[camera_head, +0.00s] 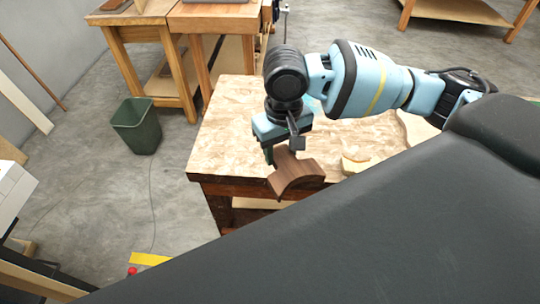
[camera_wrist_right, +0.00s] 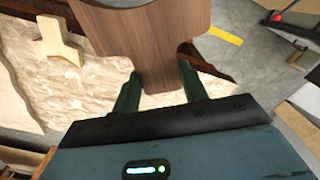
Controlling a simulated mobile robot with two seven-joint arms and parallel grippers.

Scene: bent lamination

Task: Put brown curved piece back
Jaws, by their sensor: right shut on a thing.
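The brown curved piece (camera_head: 295,174) is an arched dark wood part. My right gripper (camera_head: 277,160) is shut on one end of it, near the front edge of the workbench (camera_head: 233,115). In the right wrist view the piece (camera_wrist_right: 150,35) runs up and away from between the two green fingers of the gripper (camera_wrist_right: 160,93). From the head view I cannot tell whether the piece touches the bench top. My left gripper is not in view.
A pale wooden piece (camera_head: 355,163) lies on the bench right of the brown piece; it also shows in the right wrist view (camera_wrist_right: 58,40). A green bin (camera_head: 137,126) stands on the floor at left. My dark body blocks the lower right.

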